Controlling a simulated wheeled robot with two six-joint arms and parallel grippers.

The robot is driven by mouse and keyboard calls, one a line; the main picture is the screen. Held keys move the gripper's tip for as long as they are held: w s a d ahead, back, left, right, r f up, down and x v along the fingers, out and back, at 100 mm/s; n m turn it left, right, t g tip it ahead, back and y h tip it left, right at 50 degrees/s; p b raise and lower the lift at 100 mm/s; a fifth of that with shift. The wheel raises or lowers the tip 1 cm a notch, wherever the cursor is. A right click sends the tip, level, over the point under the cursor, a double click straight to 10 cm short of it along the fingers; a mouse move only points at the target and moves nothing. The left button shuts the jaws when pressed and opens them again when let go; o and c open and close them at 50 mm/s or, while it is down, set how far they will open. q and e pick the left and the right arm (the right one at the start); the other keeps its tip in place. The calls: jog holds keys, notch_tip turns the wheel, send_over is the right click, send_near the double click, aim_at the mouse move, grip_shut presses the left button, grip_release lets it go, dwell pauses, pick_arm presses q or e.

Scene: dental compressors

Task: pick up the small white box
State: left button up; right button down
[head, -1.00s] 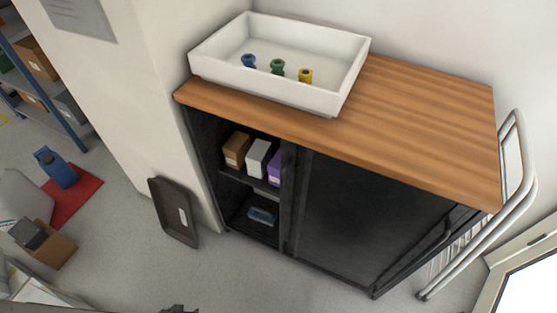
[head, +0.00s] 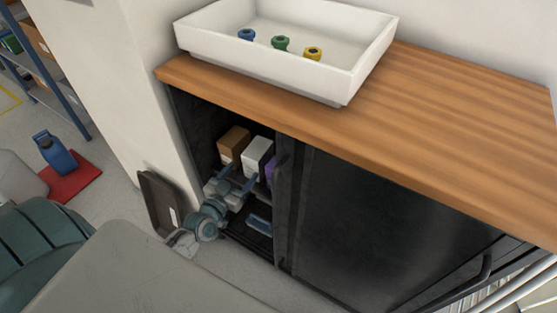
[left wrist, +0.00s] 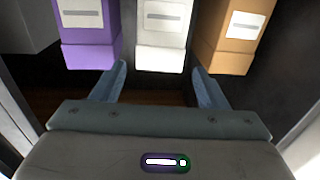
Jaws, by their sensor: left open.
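The small white box (head: 257,152) stands on the upper shelf inside the open left bay of the black cabinet, between a brown box (head: 234,142) and a purple box (head: 270,172). My left gripper (head: 238,178) is open and empty at the bay, just in front of the boxes. In the left wrist view the white box (left wrist: 163,25) is centred ahead of the gap between the two fingers (left wrist: 160,85). The purple box (left wrist: 88,30) is on the left there and the brown box (left wrist: 233,35) on the right. My right gripper is not in view.
The cabinet's dark door (head: 385,225) closes the right side of the bay. A wooden top (head: 450,95) above carries a white tray (head: 350,85) with blue, green and yellow fittings. A blue item (head: 258,225) lies on the lower shelf. A dark tray (head: 155,200) leans beside the cabinet.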

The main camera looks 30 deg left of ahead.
aim_at(255, 155)
pick_arm(q)
jog(key=w, duration=0.3)
jog(key=w+b, duration=0.1)
jog(key=w, duration=0.2)
jog(key=w+b, duration=0.1)
jog(key=w, duration=0.2)
jog(key=shift+f, duration=0.25)
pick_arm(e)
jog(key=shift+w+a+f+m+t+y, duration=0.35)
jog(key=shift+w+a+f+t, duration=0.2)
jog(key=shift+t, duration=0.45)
pick_arm(q)
jog(key=shift+c, duration=0.2)
jog(key=c, duration=0.8)
jog(key=shift+r, duration=0.2)
